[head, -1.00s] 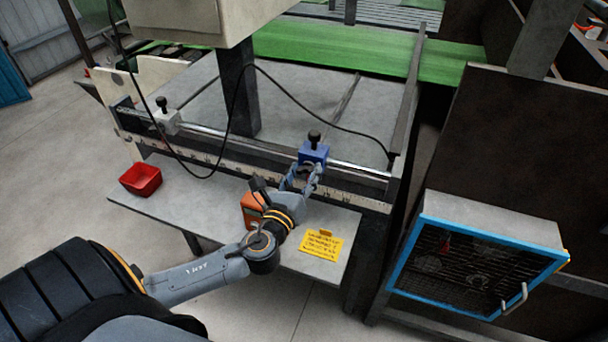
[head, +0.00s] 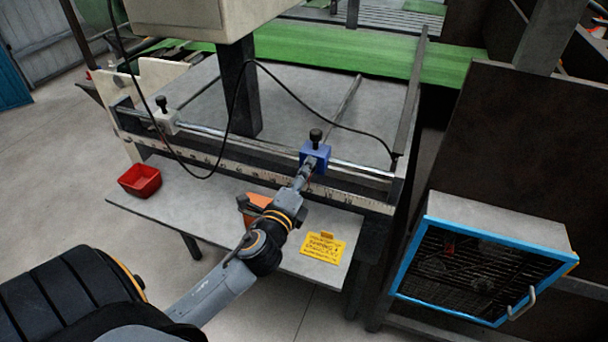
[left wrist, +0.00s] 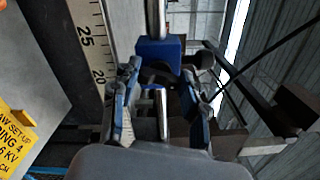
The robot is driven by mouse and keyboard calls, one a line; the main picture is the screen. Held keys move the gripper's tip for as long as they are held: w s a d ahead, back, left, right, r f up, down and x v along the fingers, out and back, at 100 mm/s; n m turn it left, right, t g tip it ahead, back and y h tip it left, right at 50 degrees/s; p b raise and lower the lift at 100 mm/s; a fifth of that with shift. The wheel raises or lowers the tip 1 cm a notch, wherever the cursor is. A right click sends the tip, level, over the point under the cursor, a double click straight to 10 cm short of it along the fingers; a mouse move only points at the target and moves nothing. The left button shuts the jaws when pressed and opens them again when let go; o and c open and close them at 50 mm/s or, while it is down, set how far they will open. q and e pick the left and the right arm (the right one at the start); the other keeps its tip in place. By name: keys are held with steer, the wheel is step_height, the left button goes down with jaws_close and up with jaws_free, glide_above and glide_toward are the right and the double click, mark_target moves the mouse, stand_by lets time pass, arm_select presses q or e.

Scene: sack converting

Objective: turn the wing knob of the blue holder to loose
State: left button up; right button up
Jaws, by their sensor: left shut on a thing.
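The blue holder (head: 318,157) sits on the chrome rail, with a black round knob (head: 316,135) on top. My left gripper (head: 306,170) reaches its front face from below and is shut on the wing knob, which the fingers mostly hide in the head view. In the left wrist view the blue holder (left wrist: 158,50) is straight ahead. The left gripper's fingers (left wrist: 162,85) stand on both sides of the dark wing knob (left wrist: 158,74) there. The knob's exact angle is hard to tell. My right gripper is out of view.
A white holder (head: 166,121) sits farther left on the rail, above a ruler strip (head: 225,165). The shelf below holds a red bin (head: 140,180), an orange object (head: 257,201) and a yellow sign (head: 322,246). A black cable (head: 232,115) hangs before the rail.

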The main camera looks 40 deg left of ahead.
arm_select(q)
steer(key=shift+n, duration=1.9)
steer(key=o, duration=1.2)
steer(key=shift+c, duration=0.2)
steer(key=v, duration=1.2)
steer(key=shift+f, duration=0.15)
